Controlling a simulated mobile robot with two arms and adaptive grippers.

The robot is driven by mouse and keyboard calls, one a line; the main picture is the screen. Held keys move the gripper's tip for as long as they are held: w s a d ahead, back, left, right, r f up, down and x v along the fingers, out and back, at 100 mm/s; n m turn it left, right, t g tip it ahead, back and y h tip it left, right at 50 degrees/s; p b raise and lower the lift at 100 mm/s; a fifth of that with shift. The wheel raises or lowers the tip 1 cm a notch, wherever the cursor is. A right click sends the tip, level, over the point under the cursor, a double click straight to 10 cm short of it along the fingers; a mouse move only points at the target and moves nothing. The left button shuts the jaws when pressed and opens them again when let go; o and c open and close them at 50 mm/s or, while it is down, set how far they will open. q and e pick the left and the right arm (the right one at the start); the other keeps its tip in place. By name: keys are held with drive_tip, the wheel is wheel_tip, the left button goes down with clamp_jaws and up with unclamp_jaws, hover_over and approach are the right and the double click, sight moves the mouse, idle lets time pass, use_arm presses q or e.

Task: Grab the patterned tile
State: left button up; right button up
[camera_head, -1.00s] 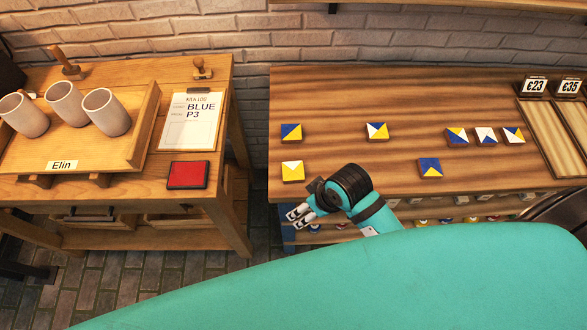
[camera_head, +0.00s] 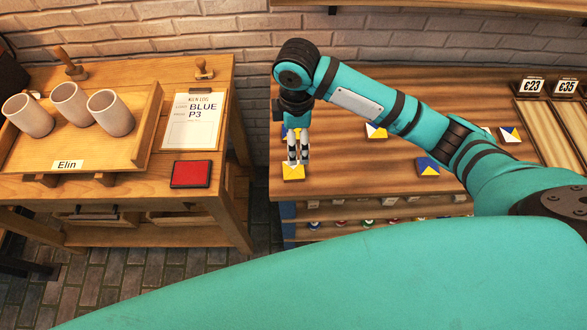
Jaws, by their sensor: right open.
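Several patterned tiles lie on the striped wooden table (camera_head: 350,185) at the right. A yellow and white tile (camera_head: 293,176) lies near its left front edge. My right gripper (camera_head: 298,162) is open and points down right at this tile's far side; whether it touches the tile I cannot tell. A blue and yellow tile (camera_head: 284,131) behind is mostly hidden by the gripper. A yellow, white and blue tile (camera_head: 376,131) shows below my arm. A blue and yellow tile (camera_head: 428,167) and a blue, white and yellow tile (camera_head: 510,135) lie further right. My left gripper is not in view.
A wooden bench at the left bears a tray (camera_head: 110,160) with three cups (camera_head: 70,103), a clipboard (camera_head: 195,120) reading "BLUE P3" and a red square (camera_head: 191,174). Price signs (camera_head: 532,86) stand at the far right. A gap separates bench and table.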

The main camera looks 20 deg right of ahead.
drive_tip(key=p, duration=0.1)
hover_over(293, 170)
drive_tip(key=f, duration=0.9)
drive_tip(key=shift+s+d+f, duration=0.2)
drive_tip(key=shift+s+f, duration=0.05)
drive_tip(key=shift+f, duration=0.15)
drive_tip(key=f+p, duration=0.1)
drive_tip(key=f, duration=0.3)
drive_tip(key=shift+w+a+p, duration=0.15)
drive_tip(key=shift+w+p, duration=0.05)
drive_tip(key=shift+p, duration=0.15)
drive_tip(key=shift+f, duration=0.6)
drive_tip(key=c, duration=1.3)
